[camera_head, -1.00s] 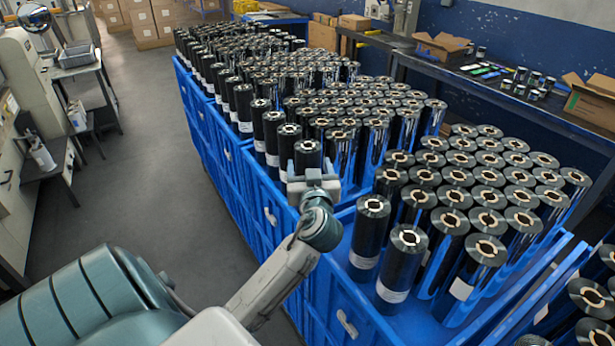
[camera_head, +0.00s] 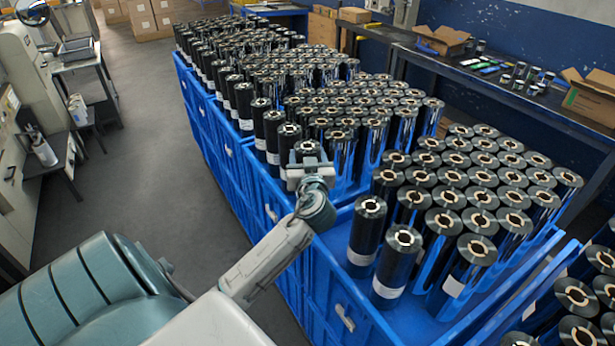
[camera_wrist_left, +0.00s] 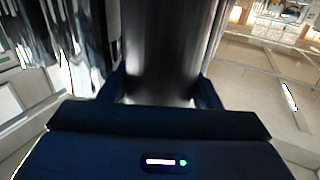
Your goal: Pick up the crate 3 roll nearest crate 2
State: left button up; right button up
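Black rolls with pale cores stand upright in a row of blue crates. My left gripper (camera_head: 307,172) is at the near left corner of a middle crate (camera_head: 262,190), with its fingers either side of one roll (camera_head: 307,147). In the left wrist view this dark shiny roll (camera_wrist_left: 162,50) fills the space between the two fingers, and I see no clear gap, so the gripper looks shut on it. The roll's lower part is hidden behind the gripper in the head view. My right gripper is not in view.
Close neighbour rolls (camera_head: 289,145) stand just behind the held roll. The nearer crate (camera_head: 340,305) holds several rolls, with bare floor at its left end. A workbench (camera_head: 500,90) with open boxes runs along the blue wall. The aisle floor (camera_head: 170,190) is clear.

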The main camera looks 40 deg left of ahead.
pick_arm(q)
jog(key=shift+r, duration=0.1)
grip_shut()
jog(key=shift+r, duration=0.1)
